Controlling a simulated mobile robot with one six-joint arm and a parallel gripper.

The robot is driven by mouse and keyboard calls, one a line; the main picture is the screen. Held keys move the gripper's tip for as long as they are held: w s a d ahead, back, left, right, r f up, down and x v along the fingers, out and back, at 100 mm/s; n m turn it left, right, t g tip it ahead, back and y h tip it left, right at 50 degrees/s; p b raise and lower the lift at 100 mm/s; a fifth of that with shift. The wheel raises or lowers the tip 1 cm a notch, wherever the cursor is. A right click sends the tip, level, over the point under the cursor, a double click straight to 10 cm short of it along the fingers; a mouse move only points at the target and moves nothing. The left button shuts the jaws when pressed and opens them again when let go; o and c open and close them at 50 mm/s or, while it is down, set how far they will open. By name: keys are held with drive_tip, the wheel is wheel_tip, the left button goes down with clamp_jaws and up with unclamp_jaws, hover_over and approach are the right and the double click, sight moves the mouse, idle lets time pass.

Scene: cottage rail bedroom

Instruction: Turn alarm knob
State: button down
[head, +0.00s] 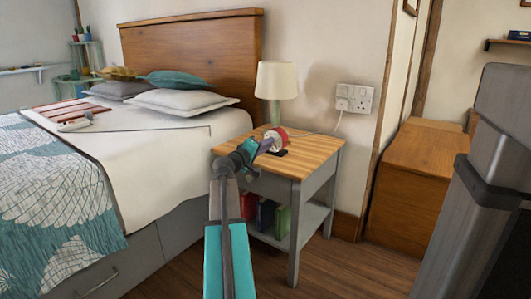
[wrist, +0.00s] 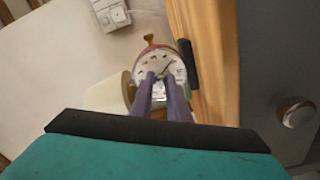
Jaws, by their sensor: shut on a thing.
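The alarm clock (head: 279,136) has a red case and a pale face and stands on the wooden nightstand (head: 313,150). In the wrist view the clock (wrist: 147,64) shows its white dial with dark marks and a brown piece (wrist: 150,39) at its top. My gripper (head: 263,146) reaches the clock from the front left. In the wrist view my gripper's (wrist: 163,80) two purple fingers are close together against the lower part of the dial. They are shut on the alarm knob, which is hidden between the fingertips.
A lamp (head: 277,80) stands just behind the clock; its shade (wrist: 104,97) is close beside the fingers in the wrist view. A dark flat object (head: 276,153) lies by the clock. The bed (head: 150,150) is left, and the nightstand's right side is clear.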

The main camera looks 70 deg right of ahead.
drive_tip(key=shift+m+b, duration=0.3)
drive_tip(key=shift+m, duration=0.2)
drive_tip(key=c, duration=1.7)
unclamp_jaws()
drive_tip(key=shift+p+v, duration=0.35)
drive_tip(key=shift+v, duration=0.4)
drive_tip(key=p+v, duration=0.4)
drive_tip(key=v, duration=0.8)
drive_tip(key=shift+a, duration=0.15)
